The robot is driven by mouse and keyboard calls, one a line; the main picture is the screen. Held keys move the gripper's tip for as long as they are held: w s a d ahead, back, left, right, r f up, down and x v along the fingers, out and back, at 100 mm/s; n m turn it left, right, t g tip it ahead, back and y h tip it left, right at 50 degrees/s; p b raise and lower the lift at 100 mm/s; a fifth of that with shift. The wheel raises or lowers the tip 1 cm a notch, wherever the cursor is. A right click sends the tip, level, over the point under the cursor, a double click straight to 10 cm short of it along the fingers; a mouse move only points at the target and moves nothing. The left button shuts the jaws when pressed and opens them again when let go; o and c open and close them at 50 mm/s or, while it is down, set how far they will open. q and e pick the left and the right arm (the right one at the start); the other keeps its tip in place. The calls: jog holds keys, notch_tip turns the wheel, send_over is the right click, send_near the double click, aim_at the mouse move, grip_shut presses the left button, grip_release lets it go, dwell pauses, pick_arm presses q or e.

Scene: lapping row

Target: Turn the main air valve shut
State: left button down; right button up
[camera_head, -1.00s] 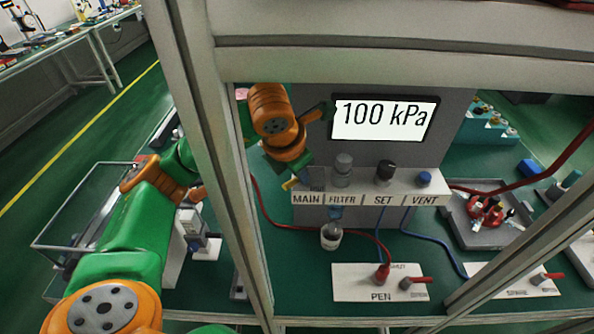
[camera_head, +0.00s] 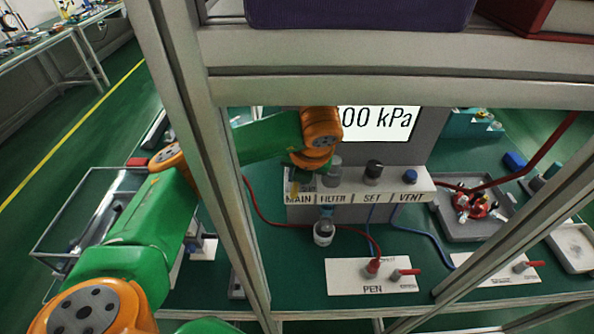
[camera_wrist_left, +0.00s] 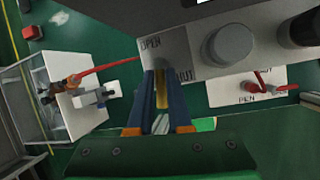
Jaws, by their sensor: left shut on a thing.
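The main air valve has a yellow lever (camera_wrist_left: 162,90), at the MAIN end of a pale valve block (camera_head: 420,186). In the left wrist view the lever stands between the two blue fingers of my left gripper (camera_wrist_left: 162,112), which is shut on it. An OPEN label is at the block's upper left corner; a partly covered SHUT label is just right of the fingers. In the head view my left gripper (camera_head: 298,186) is at the MAIN label, and my orange wrist hides most of the valve. My right gripper is not in view.
Right of MAIN are the FILTER, SET knob (camera_head: 373,170) and blue VENT knob (camera_head: 410,177). Behind, a display (camera_head: 378,123) shows "00 kPa", its left part covered by my wrist. Frame posts (camera_head: 205,150) stand close to my left arm. A PEN plate (camera_head: 345,278) lies in front.

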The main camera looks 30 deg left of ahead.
pick_arm(q)
jog(key=shift+r, duration=0.1)
dwell(0.3)
jog(key=c, duration=0.8)
grip_release()
jog(key=shift+d, duration=0.1)
jog(key=shift+c, duration=0.2)
jog(key=p+v, duration=0.1)
jog(key=v, duration=0.6)
